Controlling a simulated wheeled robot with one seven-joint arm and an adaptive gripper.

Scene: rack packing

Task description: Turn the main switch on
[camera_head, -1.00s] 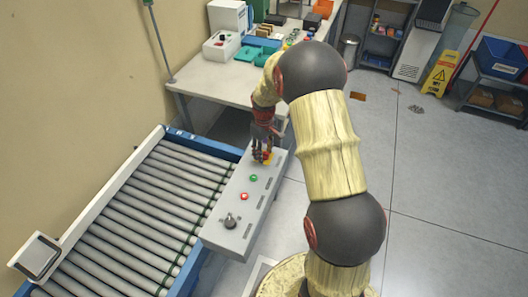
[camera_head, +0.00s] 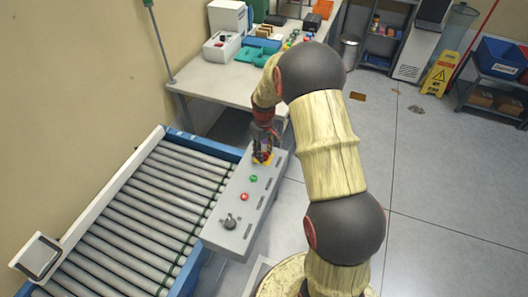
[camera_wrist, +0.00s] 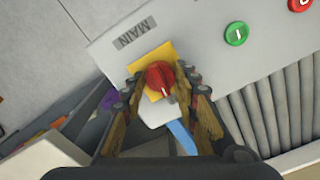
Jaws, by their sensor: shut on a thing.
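The main switch (camera_wrist: 160,78) is a red rotary knob on a yellow plate (camera_wrist: 141,56), beside a label reading MAIN in the wrist view. It sits at the far end of the grey control panel (camera_head: 239,198). My gripper (camera_wrist: 158,82) is over the plate with a finger on each side of the red knob, shut on it. In the head view my gripper (camera_head: 262,154) comes down on the yellow plate from above and hides most of the knob. The knob's pale pointer mark faces the lower right in the wrist view.
A green button (camera_head: 253,178), a red button (camera_head: 244,196) and a black selector knob (camera_head: 230,222) lie along the same panel. The roller conveyor (camera_head: 140,215) runs to its left. A table (camera_head: 205,80) with boxes stands behind. Open floor lies to the right.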

